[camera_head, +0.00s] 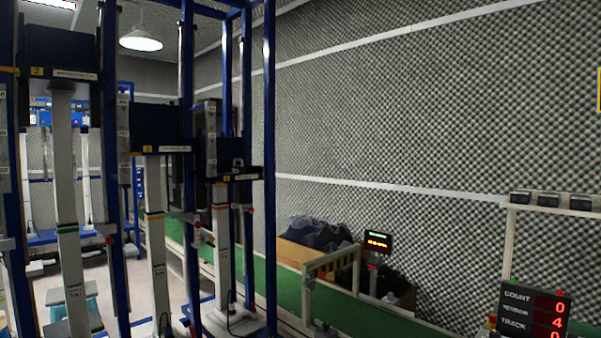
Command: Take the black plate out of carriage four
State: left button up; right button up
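A tall blue frame (269,170) on the left holds several dark carriages on white columns, with small yellow labels. The nearest carriage (62,50) reads 2. A second carriage (160,127) sits lower and further back, its number too small to read surely. A third carriage (233,172) is the furthest along, its number also unclear. I cannot tell which is carriage four, and I cannot make out a black plate apart from the dark carriage parts. Neither of my grippers shows.
A green strip (345,312) runs along the foam wall (430,110). A box of dark material (318,236) and a small lit display (377,241) stand beyond a cream rail (332,262). A counter display (534,312) stands at the lower right.

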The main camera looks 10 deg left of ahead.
aim_at(235, 169)
jog(key=u, duration=0.2)
jog(key=i, duration=1.55)
jog(key=u, duration=0.65)
